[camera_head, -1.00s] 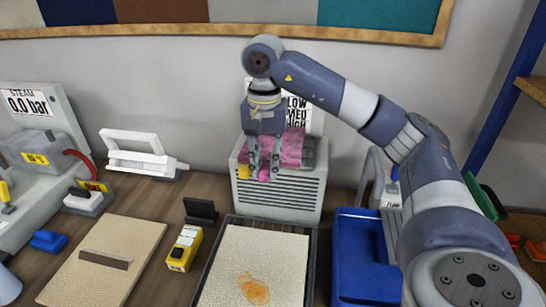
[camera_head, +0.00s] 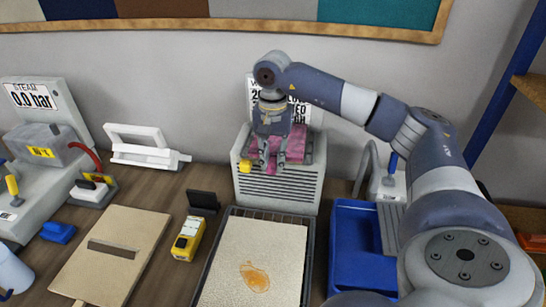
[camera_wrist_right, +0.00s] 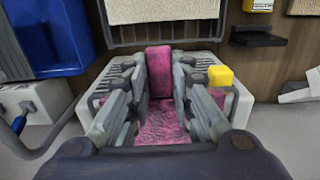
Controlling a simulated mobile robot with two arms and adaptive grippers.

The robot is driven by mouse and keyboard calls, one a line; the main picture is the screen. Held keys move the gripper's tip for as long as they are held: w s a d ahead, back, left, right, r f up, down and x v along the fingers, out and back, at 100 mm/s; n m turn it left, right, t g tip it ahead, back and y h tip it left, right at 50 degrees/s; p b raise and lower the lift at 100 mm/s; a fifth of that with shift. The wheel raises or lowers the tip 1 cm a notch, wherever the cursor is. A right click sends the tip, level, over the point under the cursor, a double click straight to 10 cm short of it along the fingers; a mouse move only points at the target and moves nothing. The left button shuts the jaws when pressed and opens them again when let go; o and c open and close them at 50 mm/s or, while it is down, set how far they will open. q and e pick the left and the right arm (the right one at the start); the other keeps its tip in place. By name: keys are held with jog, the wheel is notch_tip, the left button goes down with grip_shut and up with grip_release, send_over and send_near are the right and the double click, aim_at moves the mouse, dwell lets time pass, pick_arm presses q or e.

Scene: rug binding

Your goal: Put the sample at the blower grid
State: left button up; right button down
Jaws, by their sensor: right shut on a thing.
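The sample is a pink, tufted piece (camera_head: 298,146) at the top of the grey blower (camera_head: 277,190), which has a slatted front. My right gripper (camera_head: 277,166) points down over the blower's front top edge, its fingers shut on the sample. In the right wrist view, a pink strip of the sample (camera_wrist_right: 158,70) stands between the fingertips, and more pink pile (camera_wrist_right: 165,124) shows nearer the palm. The sample covers much of the blower's top, so I cannot tell whether it rests fully on the grid. My left gripper is not in view.
A yellow knob (camera_head: 245,166) sits at the blower's front left. A stained cream rug piece (camera_head: 262,240) lies on a dark rack in front. A blue bin (camera_head: 362,245) stands right of it. A yellow device (camera_head: 188,238) and a beige board (camera_head: 112,258) lie left.

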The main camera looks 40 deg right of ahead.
jog(key=c, duration=1.4)
grip_release()
jog(key=shift+f, duration=0.1)
jog(key=shift+r, duration=0.3)
notch_tip(320, 180, up, 4)
jog(key=shift+r+b, duration=0.15)
jog(key=shift+b, duration=0.75)
jog(key=shift+r+p, duration=0.7)
jog(key=shift+r, duration=3.05)
jog(key=shift+f, duration=0.1)
